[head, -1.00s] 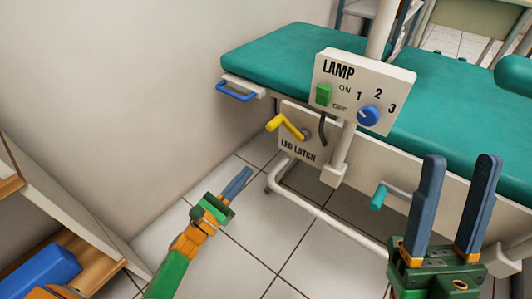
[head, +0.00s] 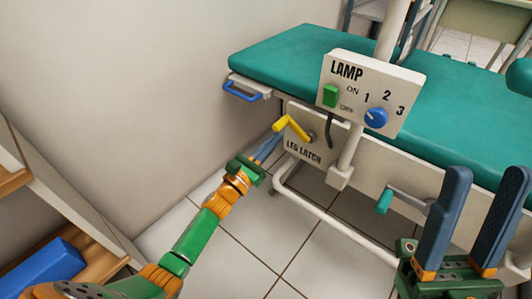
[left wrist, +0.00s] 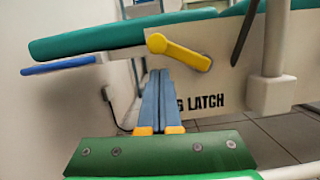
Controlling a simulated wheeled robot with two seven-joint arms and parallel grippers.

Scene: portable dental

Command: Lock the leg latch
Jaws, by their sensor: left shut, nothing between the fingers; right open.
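My right gripper (head: 478,205) is open and empty at the right.
The LAMP box (head: 371,92), with a green switch and blue dial, stands right of the latch. A blue handle (head: 243,90) sticks out at the bed's end. A teal crank (head: 385,201) is lower right. A wooden shelf with a blue box (head: 45,267) is at left.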

